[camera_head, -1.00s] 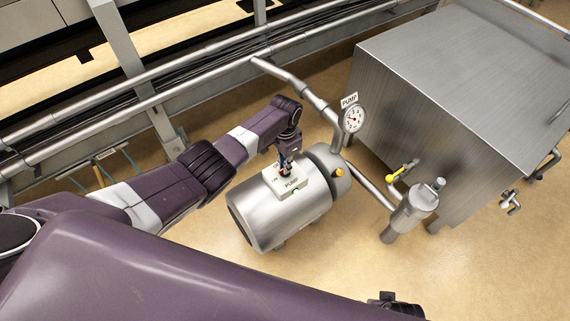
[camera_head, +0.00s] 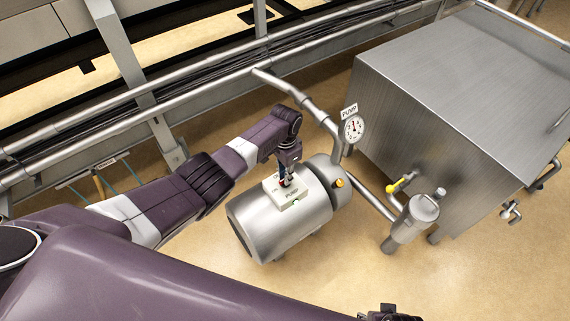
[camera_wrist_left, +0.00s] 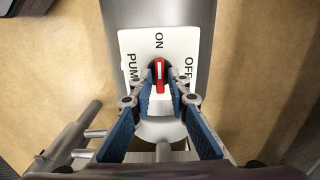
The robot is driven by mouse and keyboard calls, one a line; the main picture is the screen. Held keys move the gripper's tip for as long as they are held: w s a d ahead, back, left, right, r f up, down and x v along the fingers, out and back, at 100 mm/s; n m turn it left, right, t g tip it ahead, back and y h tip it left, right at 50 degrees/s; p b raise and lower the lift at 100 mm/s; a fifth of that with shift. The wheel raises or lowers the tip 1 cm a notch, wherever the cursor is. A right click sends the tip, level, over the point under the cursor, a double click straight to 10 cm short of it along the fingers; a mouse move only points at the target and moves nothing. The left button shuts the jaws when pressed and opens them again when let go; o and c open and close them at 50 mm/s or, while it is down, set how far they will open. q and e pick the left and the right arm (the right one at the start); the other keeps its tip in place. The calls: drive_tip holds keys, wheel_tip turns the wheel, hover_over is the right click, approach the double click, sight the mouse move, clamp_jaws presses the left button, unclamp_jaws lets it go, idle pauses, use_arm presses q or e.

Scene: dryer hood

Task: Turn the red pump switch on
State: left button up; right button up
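The red pump switch (camera_wrist_left: 160,75) sits on a white plate (camera_wrist_left: 130,45) marked ON, OFF and PUMP. Its red handle points toward ON in the left wrist view. The plate (camera_head: 294,204) is on top of a steel pump cylinder (camera_head: 270,225) in the head view. My left gripper (camera_wrist_left: 162,80) reaches down over the plate, its blue fingers on both sides of the red handle and closed in on it. In the head view the left gripper (camera_head: 286,178) covers most of the switch.
A pressure gauge (camera_head: 354,128) labelled PUMP stands on the pipe behind the cylinder. A large steel tank (camera_head: 450,90) is at the right, with a yellow-handled valve (camera_head: 393,188) and a filter housing (camera_head: 415,218) in front. Railing pipes (camera_head: 200,80) run along the back.

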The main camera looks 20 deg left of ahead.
use_arm(q)
wheel_tip(320, 180, up, 11)
drive_tip(key=shift+r, duration=0.2)
drive_tip(key=shift+f, duration=0.1)
idle(0.5)
